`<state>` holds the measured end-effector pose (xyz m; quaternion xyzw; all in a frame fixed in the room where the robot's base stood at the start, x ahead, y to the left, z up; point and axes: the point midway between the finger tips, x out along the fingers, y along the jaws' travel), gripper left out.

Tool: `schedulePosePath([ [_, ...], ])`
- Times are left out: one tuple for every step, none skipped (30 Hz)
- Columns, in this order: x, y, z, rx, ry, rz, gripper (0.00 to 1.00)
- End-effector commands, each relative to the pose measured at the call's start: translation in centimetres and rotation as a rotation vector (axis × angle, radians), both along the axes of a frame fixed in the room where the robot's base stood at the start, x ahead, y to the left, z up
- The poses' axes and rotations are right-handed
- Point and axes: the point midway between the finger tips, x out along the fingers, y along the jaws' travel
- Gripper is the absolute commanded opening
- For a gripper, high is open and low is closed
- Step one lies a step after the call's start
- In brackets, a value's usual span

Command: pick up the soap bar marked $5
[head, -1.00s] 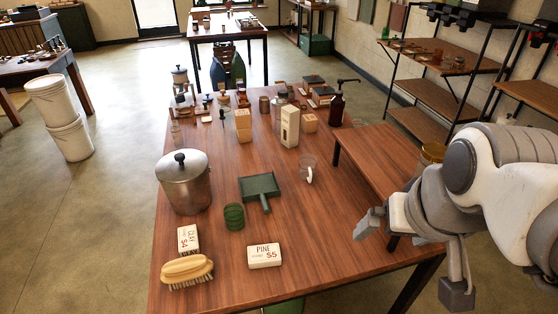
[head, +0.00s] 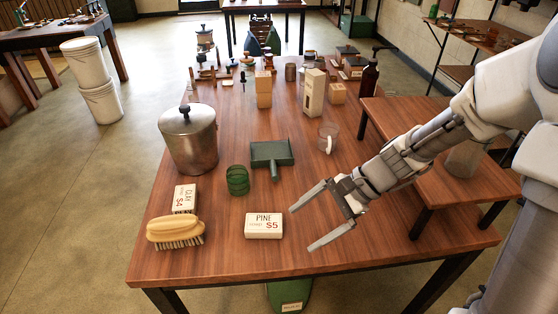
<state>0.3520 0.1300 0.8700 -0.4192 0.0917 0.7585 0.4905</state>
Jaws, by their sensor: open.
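The soap bar marked $5 (head: 263,226) is a white block labelled PINE, lying flat near the front edge of the wooden table. Another white soap bar marked $4 (head: 185,197) lies to its left, partly hidden behind a wooden brush (head: 175,231). My gripper (head: 300,229) is open and empty. It is just right of the $5 bar, with its two long fingers pointing left towards it. I see no contact with the bar, and cannot tell the gripper's exact height above the table.
A green coil (head: 237,181) and a green dustpan (head: 270,156) are behind the $5 bar. A metal pot (head: 189,139) stands at left. A glass mug (head: 327,140) is farther back. A raised wooden stand (head: 440,150) is at right, beneath my arm.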

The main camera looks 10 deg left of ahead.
Motion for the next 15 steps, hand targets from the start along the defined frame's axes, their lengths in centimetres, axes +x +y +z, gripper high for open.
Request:
schedulePosePath([
  [0.5, 0.6, -1.0, 0.055, 0.068, -0.055, 1.00],
  [0.8, 0.9, -1.4, 0.086, 0.105, -0.086, 1.00],
  [1.2, 1.4, -1.8, 0.125, 0.151, -0.125, 1.00],
  [1.6, 1.6, -2.1, 0.152, 0.184, -0.155, 1.00],
  [1.9, 1.9, -2.4, 0.178, 0.216, -0.182, 1.00],
  [2.2, 2.3, -2.7, 0.211, 0.253, -0.214, 1.00],
  [2.5, 2.4, -2.9, 0.232, 0.279, -0.236, 1.00],
  [2.7, 2.6, -3.1, 0.251, 0.302, -0.256, 1.00],
  [3.0, 2.9, -3.3, 0.274, 0.327, -0.278, 1.00],
  [3.2, 3.0, -3.4, 0.289, 0.344, -0.292, 1.00],
  [3.3, 3.1, -3.5, 0.302, 0.360, -0.305, 1.00],
  [3.5, 3.2, -3.6, 0.316, 0.376, -0.319, 1.00],
  [3.7, 3.2, -3.7, 0.325, 0.387, -0.328, 1.00],
  [3.7, 3.3, -3.7, 0.332, 0.395, -0.334, 1.00],
  [3.8, 3.4, -3.8, 0.338, 0.402, -0.340, 1.00],
])
